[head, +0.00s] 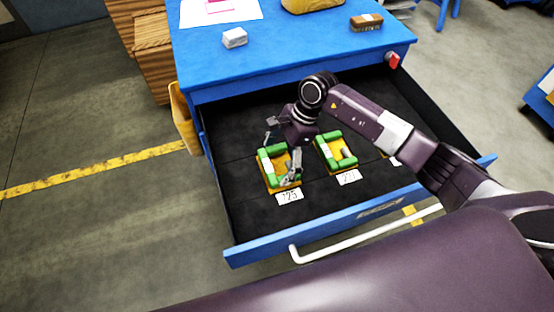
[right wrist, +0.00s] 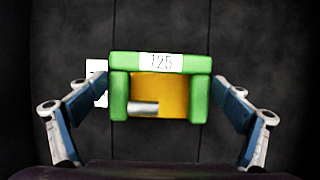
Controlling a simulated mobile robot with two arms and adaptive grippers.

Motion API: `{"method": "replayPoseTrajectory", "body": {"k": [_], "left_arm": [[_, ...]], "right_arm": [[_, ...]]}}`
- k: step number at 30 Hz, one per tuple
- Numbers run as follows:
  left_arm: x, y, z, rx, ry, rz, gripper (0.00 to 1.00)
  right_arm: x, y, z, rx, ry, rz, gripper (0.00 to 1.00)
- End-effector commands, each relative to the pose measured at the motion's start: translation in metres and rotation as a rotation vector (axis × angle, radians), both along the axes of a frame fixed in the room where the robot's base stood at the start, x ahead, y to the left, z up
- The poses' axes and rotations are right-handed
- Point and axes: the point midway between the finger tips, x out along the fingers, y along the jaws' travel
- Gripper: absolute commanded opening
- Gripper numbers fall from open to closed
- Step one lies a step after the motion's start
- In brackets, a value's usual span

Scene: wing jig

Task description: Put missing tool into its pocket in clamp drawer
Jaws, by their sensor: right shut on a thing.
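A green U-shaped clamp (head: 265,167) with a white label is at the left pocket in the open drawer (head: 235,200). In the right wrist view the same clamp (right wrist: 160,62) reads 125, and orange (right wrist: 172,88) and a short silver cylinder (right wrist: 143,109) show inside its U. My right gripper (right wrist: 160,85) is shut on this clamp, one fingertip against each outer side; it also shows in the head view (head: 281,156). A card (head: 289,196) reading 125 lies in front of it. I cannot tell whether the clamp is fully seated. My left gripper is not in view.
A second green clamp (head: 323,152) sits on orange to the right, with its card (head: 348,177). A third spot is mostly hidden behind my right arm. The blue cabinet top (head: 290,50) holds a white block (head: 234,38) and a brown brush-like block (head: 366,22).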

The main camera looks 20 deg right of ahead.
Motion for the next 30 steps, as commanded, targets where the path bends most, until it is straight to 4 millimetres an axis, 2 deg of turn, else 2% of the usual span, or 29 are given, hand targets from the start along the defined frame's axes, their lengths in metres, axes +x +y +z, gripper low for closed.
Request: {"method": "replayPoseTrajectory", "body": {"k": [30], "left_arm": [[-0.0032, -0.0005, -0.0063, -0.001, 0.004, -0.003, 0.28]], "right_arm": [[0.0001, 0.0006, 0.001, 0.001, -0.001, -0.003, 0.6]]}}
